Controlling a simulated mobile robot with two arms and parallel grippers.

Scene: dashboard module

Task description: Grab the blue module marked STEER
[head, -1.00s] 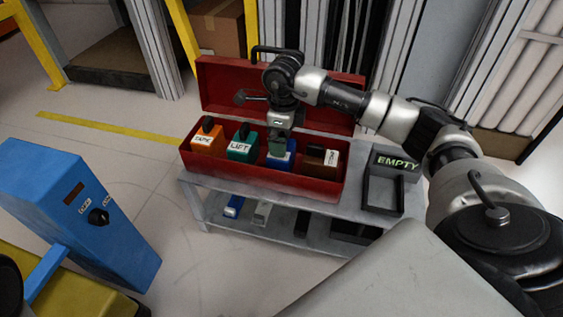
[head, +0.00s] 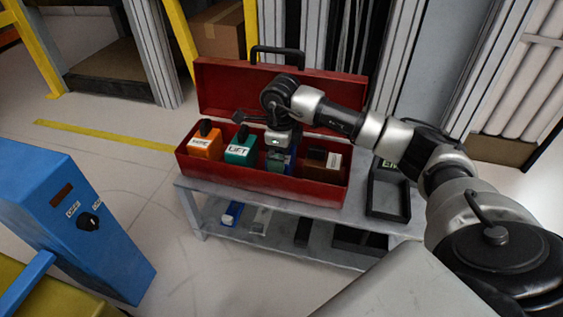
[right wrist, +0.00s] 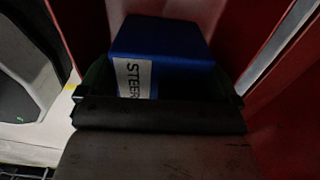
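The blue module marked STEER shows in the right wrist view (right wrist: 165,45), with its white label facing the camera. In the head view only a strip of the blue module (head: 291,158) shows beside my right gripper (head: 275,161). The gripper points down into the red toolbox (head: 240,183) at the blue module. In the right wrist view the dark gripper parts lie close in front of the module and at its sides. Whether the fingers press on it is not clear. The module is still in the toolbox. My left gripper is not in view.
An orange module (head: 205,143), a green module marked LIFT (head: 240,150) and a brown module (head: 315,163) stand in the same toolbox. A dark tray (head: 388,195) is to its right on the grey cart (head: 260,205). A blue console (head: 75,215) stands at left.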

